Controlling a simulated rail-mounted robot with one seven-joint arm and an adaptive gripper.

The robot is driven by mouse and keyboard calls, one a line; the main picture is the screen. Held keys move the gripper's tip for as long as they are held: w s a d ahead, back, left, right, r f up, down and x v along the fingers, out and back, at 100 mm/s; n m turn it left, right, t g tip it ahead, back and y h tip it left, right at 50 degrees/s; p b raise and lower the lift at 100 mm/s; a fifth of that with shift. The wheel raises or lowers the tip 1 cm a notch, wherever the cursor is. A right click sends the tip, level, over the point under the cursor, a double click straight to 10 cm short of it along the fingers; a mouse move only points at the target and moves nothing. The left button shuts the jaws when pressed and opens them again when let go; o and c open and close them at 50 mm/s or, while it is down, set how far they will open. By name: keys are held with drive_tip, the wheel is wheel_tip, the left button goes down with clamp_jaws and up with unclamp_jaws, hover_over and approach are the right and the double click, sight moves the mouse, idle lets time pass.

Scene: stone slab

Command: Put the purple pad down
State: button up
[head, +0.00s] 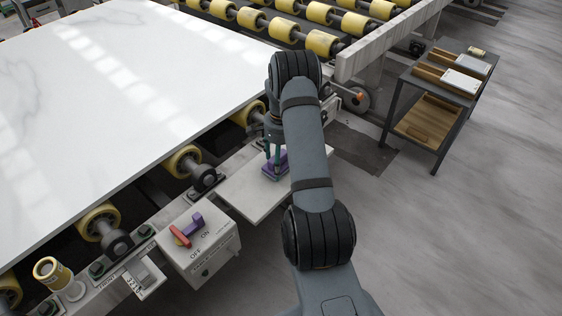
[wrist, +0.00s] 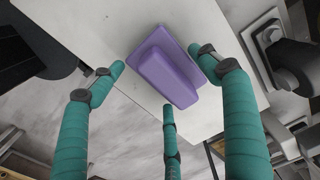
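The purple pad (head: 275,165) is at the white side shelf beside the slab machine, under my gripper. In the wrist view the purple pad (wrist: 168,68) shows a flat base with a raised block on top, and it appears to lie flat on the white shelf. My three-fingered teal gripper (head: 272,150) points down at it. In the wrist view the gripper's fingertips (wrist: 158,75) stand spread around the pad, with a small gap at the left finger. Contact at the other fingers is hard to tell. My arm hides part of the shelf in the head view.
The white shelf (head: 245,196) has bare room left of the pad. A control box (head: 205,245) with a red and purple switch stands to its front left. The large white slab (head: 110,90) lies on yellow rollers. A cart (head: 408,82) with trays stands at right.

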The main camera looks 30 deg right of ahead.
drive_tip(key=o, duration=0.3)
drive_tip(key=shift+r, duration=0.15)
wheel_tip(320, 180, up, 12)
drive_tip(key=shift+p, duration=0.4)
wheel_tip(320, 180, down, 13)
drive_tip(key=shift+r+b, duration=0.2)
drive_tip(key=shift+b, duration=0.2)
wheel_tip(320, 180, up, 4)
drive_tip(key=shift+f, duration=0.1)
drive_tip(key=shift+r, duration=0.45)
